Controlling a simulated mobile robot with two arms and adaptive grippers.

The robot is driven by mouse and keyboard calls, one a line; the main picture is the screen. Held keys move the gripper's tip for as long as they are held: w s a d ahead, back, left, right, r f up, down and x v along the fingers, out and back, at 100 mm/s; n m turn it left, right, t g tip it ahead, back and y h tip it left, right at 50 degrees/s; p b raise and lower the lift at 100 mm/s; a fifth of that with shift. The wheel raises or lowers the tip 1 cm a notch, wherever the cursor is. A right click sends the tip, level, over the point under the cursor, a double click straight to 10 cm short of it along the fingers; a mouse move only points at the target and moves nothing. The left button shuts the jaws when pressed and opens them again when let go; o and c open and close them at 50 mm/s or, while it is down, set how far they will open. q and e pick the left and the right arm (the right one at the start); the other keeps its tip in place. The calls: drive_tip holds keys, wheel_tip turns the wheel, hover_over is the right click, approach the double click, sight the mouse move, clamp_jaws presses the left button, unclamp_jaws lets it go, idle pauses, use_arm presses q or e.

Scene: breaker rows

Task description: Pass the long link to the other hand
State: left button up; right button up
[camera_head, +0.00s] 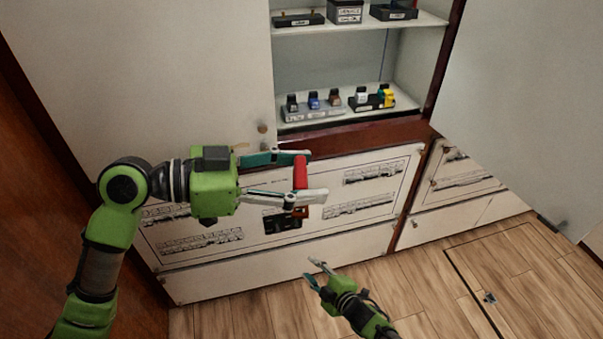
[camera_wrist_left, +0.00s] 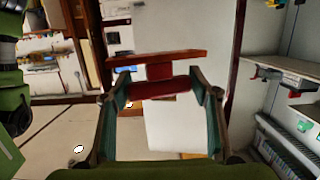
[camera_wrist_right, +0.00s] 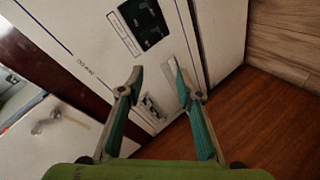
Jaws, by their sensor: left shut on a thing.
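The long link is a red bar (camera_head: 300,172) with a crosspiece. It sits between the fingers of my left gripper (camera_head: 306,176), raised in front of the panel cabinet. In the left wrist view the link (camera_wrist_left: 158,57) has a long orange-red bar just beyond the fingertips. A darker red stem lies across between them, and the fingers are shut on it. My right gripper (camera_head: 313,271) is lower and to the right, apart from the link. In the right wrist view its fingers (camera_wrist_right: 158,73) are open with nothing between them.
An open cabinet shelf (camera_head: 330,124) behind holds small coloured breakers, with dark boxes on the shelf above. The white panel (camera_head: 280,228) below carries printed breaker rows. A pale door (camera_head: 510,90) stands at the right. The wooden floor (camera_head: 430,285) is mostly clear.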

drive_tip(key=s+d+f+m+g+h, duration=0.2)
drive_tip(key=s+d+f+m, duration=0.25)
drive_tip(key=s+f, duration=0.45)
drive_tip(key=s+d+f+m+g+h, duration=0.2)
drive_tip(key=s+d+f+m+h, duration=0.15)
drive_tip(key=s+d+f, duration=0.6)
drive_tip(key=s+d+f+m+g, duration=0.1)
drive_tip(key=s+f+m+g, duration=0.1)
drive_tip(key=s, duration=0.8)
drive_tip(key=s+d+f+m+g+h, duration=0.1)
drive_tip(key=s+d+f+m+g, duration=0.1)
drive_tip(key=s, duration=0.9)
drive_tip(key=s+d+f+m+g, duration=0.2)
drive_tip(key=s+m, duration=0.1)
drive_tip(key=s, duration=0.7)
drive_tip(key=shift+s+d, duration=0.25)
drive_tip(key=shift+s, duration=0.05)
drive_tip(key=shift+h, duration=0.25)
